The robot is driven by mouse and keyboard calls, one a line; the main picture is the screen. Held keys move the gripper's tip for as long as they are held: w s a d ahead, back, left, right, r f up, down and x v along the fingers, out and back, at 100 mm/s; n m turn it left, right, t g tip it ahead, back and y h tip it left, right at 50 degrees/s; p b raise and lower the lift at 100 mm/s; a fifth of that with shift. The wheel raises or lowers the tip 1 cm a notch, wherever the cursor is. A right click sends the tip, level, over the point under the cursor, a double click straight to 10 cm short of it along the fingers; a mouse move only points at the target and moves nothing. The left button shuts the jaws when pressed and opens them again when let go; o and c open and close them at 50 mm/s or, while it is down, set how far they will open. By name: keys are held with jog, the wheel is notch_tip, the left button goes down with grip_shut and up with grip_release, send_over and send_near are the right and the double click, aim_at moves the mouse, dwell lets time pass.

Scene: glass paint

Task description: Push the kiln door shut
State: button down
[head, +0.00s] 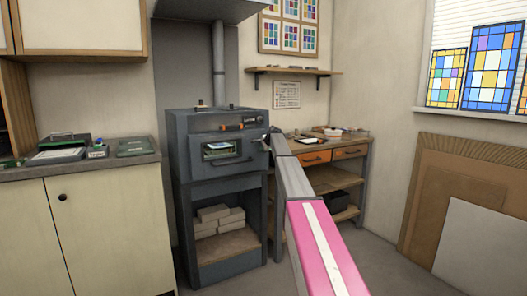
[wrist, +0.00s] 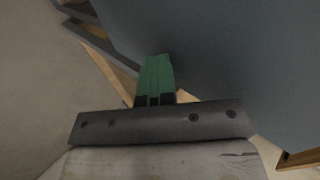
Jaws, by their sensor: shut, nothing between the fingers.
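The blue-grey kiln (head: 186,150) stands on an open stand against the back wall. Its door (head: 192,163) is at the front, with a small bright window (head: 221,149) and a dark handle. I cannot tell whether the door is fully flush with the frame. My arm reaches to the kiln's right side in the head view, where my gripper is hard to make out. In the wrist view my gripper (wrist: 157,60) is shut and empty, its green fingers close to a plain blue-grey kiln surface (wrist: 225,50). I cannot tell whether they touch it.
A wooden workbench (head: 318,158) with orange drawers stands right of the kiln. A cream cabinet (head: 105,215) with a grey counter is on the left. Bricks (head: 220,218) sit under the kiln. Boards (head: 480,245) lean on the right wall. Floor in front shows clear.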

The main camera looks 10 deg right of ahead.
jog(key=s+d+r, duration=0.3)
jog(key=s+r, duration=0.3)
jog(key=s, duration=0.5)
jog(key=s+a+f+n+g+h, duration=0.15)
jog(key=s+a+f+n, duration=0.3)
jog(key=s+f, duration=0.95)
jog(key=s+a+f+n+g, duration=0.3)
jog(key=s+a+f, duration=0.2)
jog(key=s+f, duration=0.9)
jog(key=s+a+f+n+g, duration=0.1)
jog(key=s+f, duration=0.4)
jog(key=s, duration=0.5)
jog(key=s+a+f+n+g+h, duration=0.1)
jog(key=s+f, duration=0.4)
jog(key=s, duration=0.5)
jog(key=s+a+f+n+g, duration=0.2)
jog(key=s+f+n, duration=0.3)
jog(key=s, duration=0.5)
jog(key=shift+s+f, duration=0.3)
jog(key=shift+f, duration=0.05)
